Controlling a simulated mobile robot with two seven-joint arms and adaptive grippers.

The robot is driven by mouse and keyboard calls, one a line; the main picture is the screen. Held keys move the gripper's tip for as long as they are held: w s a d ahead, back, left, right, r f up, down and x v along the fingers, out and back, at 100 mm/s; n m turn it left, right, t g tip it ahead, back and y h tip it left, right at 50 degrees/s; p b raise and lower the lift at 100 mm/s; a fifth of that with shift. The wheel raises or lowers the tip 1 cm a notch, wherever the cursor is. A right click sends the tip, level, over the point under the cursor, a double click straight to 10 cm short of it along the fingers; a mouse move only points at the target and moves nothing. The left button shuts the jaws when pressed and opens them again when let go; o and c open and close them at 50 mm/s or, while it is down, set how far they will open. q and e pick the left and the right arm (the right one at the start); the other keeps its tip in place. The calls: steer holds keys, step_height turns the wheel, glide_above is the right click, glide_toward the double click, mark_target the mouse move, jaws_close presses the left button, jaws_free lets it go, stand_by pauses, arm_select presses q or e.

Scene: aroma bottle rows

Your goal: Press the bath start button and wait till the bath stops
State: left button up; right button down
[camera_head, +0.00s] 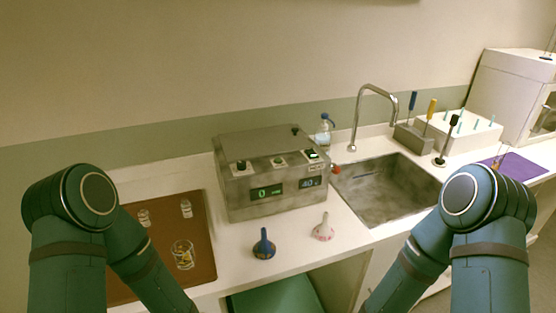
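The bath is a worn grey metal box (234,203) with a closed lid (262,142), standing on the counter left of the sink. Its sloped front top carries a dark knob (241,167), a small greenish button (279,161) and a green-lit switch (312,155). I cannot read their labels, so I cannot tell which is the start button. The front has a green-lit display (265,192) and a bluish display (308,182) that seems to read 40. Both my arms show bent at the elbow, with the forearms running out of the bottom edge; neither gripper shows.
A brown tray (205,262) with glassware lies left of the bath. A blue-necked flask (263,245) and a whitish flask (323,230) stand in front of it. The sink (385,208), tool racks (462,140) and a purple mat (518,166) are to the right.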

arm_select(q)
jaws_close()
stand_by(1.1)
